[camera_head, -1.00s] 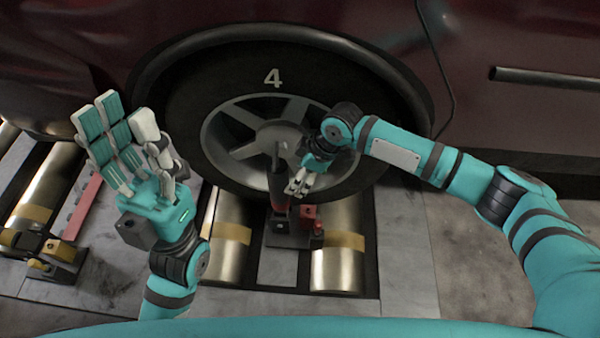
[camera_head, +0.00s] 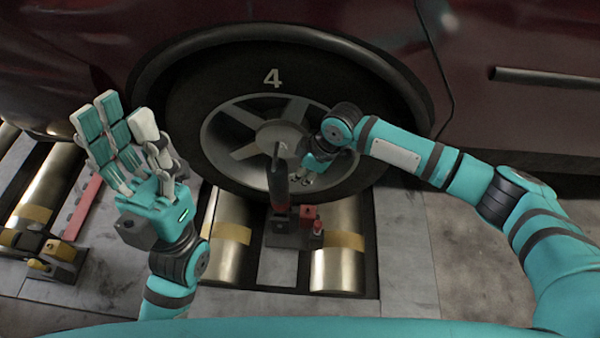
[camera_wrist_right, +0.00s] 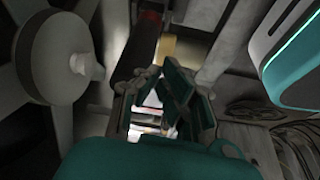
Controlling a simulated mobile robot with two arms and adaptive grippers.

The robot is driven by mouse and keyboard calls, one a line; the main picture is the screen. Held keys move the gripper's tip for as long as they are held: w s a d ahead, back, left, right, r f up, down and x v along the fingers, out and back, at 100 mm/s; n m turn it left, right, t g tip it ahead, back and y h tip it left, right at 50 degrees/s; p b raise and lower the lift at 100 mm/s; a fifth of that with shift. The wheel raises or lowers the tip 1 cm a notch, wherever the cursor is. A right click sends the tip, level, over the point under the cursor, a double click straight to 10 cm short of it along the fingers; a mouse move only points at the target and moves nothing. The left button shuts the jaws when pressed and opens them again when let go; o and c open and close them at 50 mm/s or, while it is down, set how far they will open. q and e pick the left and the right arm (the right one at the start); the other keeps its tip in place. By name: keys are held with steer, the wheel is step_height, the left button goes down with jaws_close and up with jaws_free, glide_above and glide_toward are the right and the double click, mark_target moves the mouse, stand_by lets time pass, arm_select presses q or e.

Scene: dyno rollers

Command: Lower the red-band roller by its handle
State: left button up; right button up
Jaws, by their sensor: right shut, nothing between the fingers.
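A dark upright handle (camera_head: 278,182) with red at its lower end stands on a small black base (camera_head: 287,238) in front of the wheel, between two metal rollers. A red block (camera_head: 308,215) sits beside its foot. My right gripper (camera_head: 307,175) is shut and empty, just right of the handle and apart from it, in front of the wheel. In the right wrist view the dark handle (camera_wrist_right: 138,55) rises behind the fingers (camera_wrist_right: 165,115). My left gripper (camera_head: 128,135) is open and empty, raised at the left, away from the handle.
The wheel marked 4 (camera_head: 190,125) of a dark red car stands behind the rollers. Two metal rollers with tan bands, left (camera_head: 230,235) and right (camera_head: 340,245), flank the base. A yellow-and-black mechanism (camera_head: 45,252) and a red bar (camera_head: 82,208) lie at left. Floor at right is clear.

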steer(key=o, duration=0.7)
steer(key=shift+d, duration=0.1)
steer(key=o, duration=1.3)
steer(key=shift+a, duration=0.2)
steer(key=shift+m+t, duration=0.3)
steer(key=shift+m, duration=0.4)
steer(key=s+d+r, duration=0.2)
steer(key=d+r, duration=0.1)
steer(key=s+d+r, duration=0.2)
steer(key=d+r, duration=0.1)
steer(key=r, duration=0.1)
steer(key=s+d+r, duration=0.3)
steer(key=r, duration=0.1)
steer(key=shift+d+r, duration=0.1)
steer(key=shift+d, duration=0.05)
steer(key=shift+w, duration=0.1)
